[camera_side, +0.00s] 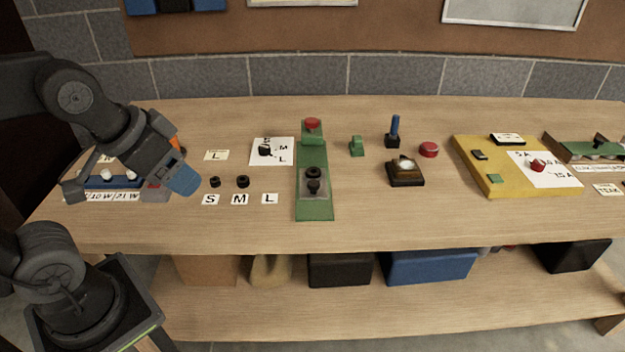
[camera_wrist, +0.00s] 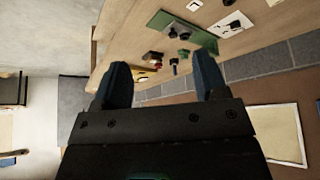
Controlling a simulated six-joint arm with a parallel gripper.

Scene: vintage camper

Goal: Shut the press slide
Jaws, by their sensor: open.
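The press (camera_side: 315,205) is a long green base plate in the middle of the bench in the side view. A green block with a red knob (camera_side: 312,124) stands at its far end. A black round part with a stem (camera_side: 313,180) sits nearer its front; I cannot tell how far the slide is out. A green plate with black parts (camera_wrist: 158,20), likely the press, shows in the wrist view. My gripper (camera_wrist: 162,80) is open and empty. In the side view my gripper (camera_side: 180,178) is above the bench's left part, well left of the press and apart from it.
Two black knobs (camera_side: 228,182) and S, M, L cards (camera_side: 239,199) lie between my gripper and the press. Right of it stand a small green piece (camera_side: 356,146), a blue-handled lever (camera_side: 394,131), a red button (camera_side: 429,149) and a yellow board (camera_side: 480,178).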

